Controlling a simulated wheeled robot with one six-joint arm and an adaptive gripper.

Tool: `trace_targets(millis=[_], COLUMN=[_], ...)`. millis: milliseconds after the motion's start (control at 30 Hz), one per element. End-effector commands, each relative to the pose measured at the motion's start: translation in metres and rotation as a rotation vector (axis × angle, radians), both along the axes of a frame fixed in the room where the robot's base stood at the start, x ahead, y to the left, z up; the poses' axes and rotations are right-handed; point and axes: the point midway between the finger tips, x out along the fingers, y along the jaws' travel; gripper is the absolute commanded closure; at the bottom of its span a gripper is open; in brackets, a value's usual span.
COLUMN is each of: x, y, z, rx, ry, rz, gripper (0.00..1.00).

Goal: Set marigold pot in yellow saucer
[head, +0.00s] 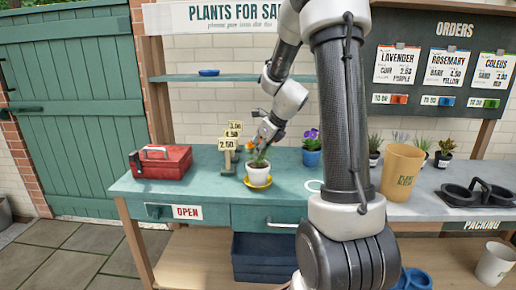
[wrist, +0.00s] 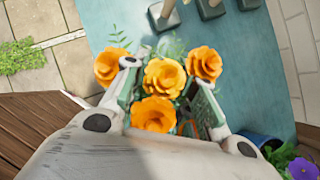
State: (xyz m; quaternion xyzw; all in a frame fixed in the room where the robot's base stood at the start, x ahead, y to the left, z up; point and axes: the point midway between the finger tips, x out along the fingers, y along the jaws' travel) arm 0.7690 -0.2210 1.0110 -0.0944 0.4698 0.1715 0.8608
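The marigold pot (head: 258,174) is a small white pot with an orange flower and green leaves. In the head view it stands upright at the yellow saucer (head: 258,184) on the teal bench; I cannot tell if it rests fully on it. My gripper (head: 263,147) is right above the pot, at the plant. In the wrist view, several orange marigold blooms (wrist: 162,78) fill the space between the spread fingers of my gripper (wrist: 168,95). The blooms hide the pot and saucer there, so finger contact with the pot is hidden.
Price signs on stands (head: 229,150) are just left of the pot. A red toolbox (head: 160,162) is further left. A blue pot with purple flowers (head: 311,157) stands to the right. A tan scoop bucket (head: 401,172) and a black carrier (head: 478,193) are on the grey bench.

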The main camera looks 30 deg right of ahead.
Motion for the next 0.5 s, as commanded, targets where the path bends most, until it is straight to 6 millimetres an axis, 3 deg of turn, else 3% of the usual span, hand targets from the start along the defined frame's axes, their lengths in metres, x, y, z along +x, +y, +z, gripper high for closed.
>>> trace_targets(millis=[333,500], x=[0.0,-0.007], y=[0.0,-0.004], z=[0.002,0.02], rx=[0.0,-0.002], ry=[-0.001,-0.004], rz=[0.001,-0.001], gripper=[0.63,0.63])
